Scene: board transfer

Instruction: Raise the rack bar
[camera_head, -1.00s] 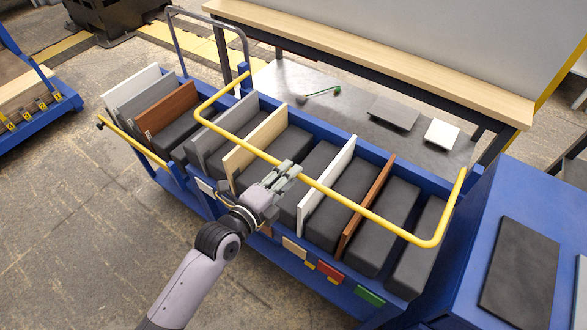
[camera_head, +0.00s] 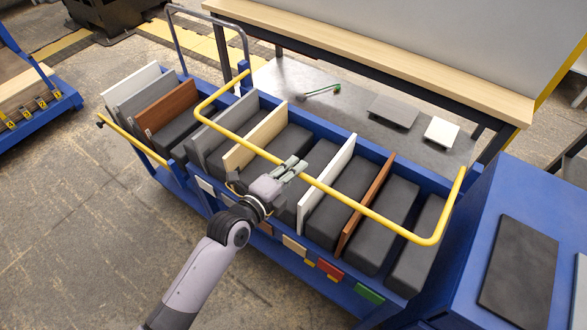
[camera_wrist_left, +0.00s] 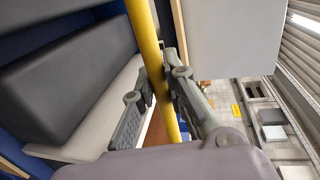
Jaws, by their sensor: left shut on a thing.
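The yellow rack bar (camera_head: 370,214) is a bent tube that spans the blue cart lengthwise, low over the upright boards, with both ends turning back toward the cart's far side. My left gripper (camera_head: 291,168) is shut on the bar's long front section, near its middle. In the left wrist view the bar (camera_wrist_left: 148,45) passes between the two grey fingers (camera_wrist_left: 158,92), which lie on either side of it. The fingers cover a short stretch of the bar. My right gripper is out of view.
The blue cart holds dark grey blocks, a wooden board (camera_head: 255,137), a white board (camera_head: 327,184) and a brown board (camera_head: 367,205) under the bar. A workbench (camera_head: 400,80) stands behind. A blue cabinet (camera_head: 530,215) stands at the right. Open floor (camera_head: 75,215) lies to the left.

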